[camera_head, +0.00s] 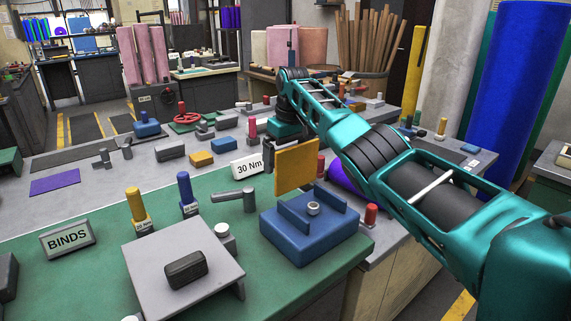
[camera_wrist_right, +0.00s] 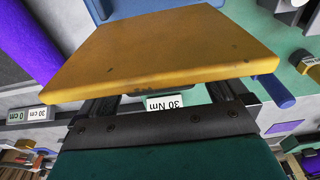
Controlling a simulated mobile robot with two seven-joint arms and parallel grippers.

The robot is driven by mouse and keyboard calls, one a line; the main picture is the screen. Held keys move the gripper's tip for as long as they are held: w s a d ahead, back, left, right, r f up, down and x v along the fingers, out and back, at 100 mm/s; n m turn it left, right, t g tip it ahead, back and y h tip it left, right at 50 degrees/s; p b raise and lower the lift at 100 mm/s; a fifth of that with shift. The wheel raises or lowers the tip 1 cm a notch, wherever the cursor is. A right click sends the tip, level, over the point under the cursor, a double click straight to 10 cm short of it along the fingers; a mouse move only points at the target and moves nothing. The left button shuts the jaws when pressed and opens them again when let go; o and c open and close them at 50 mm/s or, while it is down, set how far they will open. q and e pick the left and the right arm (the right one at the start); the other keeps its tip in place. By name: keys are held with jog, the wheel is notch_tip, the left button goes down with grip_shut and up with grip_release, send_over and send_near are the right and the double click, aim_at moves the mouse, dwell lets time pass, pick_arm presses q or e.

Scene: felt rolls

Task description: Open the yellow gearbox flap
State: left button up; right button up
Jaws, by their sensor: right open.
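The yellow flap (camera_head: 296,166) is a flat square panel standing nearly upright at the back of the blue gearbox housing (camera_head: 310,240). The housing shows raised blue walls and a grey round part on top. In the right wrist view the yellow flap (camera_wrist_right: 165,50) fills the upper middle, just beyond the fingers. My right gripper (camera_head: 268,155) is open beside and behind the flap; it also shows in the wrist view (camera_wrist_right: 160,98). I cannot tell whether its fingers touch the flap. My left gripper is out of view.
The "30 Nm" sign (camera_head: 249,166) stands close to the right gripper. A grey lever (camera_head: 236,197), a blue-handled tool (camera_head: 186,193) and a yellow-handled tool (camera_head: 136,205) stand left of the housing. A grey plate (camera_head: 150,262) lies in front. A red peg (camera_head: 371,215) stands right.

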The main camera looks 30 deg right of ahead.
jog(key=r, duration=0.3)
jog(key=s+r, duration=0.1)
jog(key=r, duration=0.6)
jog(key=shift+s+r, duration=0.2)
jog(key=shift+r, duration=0.1)
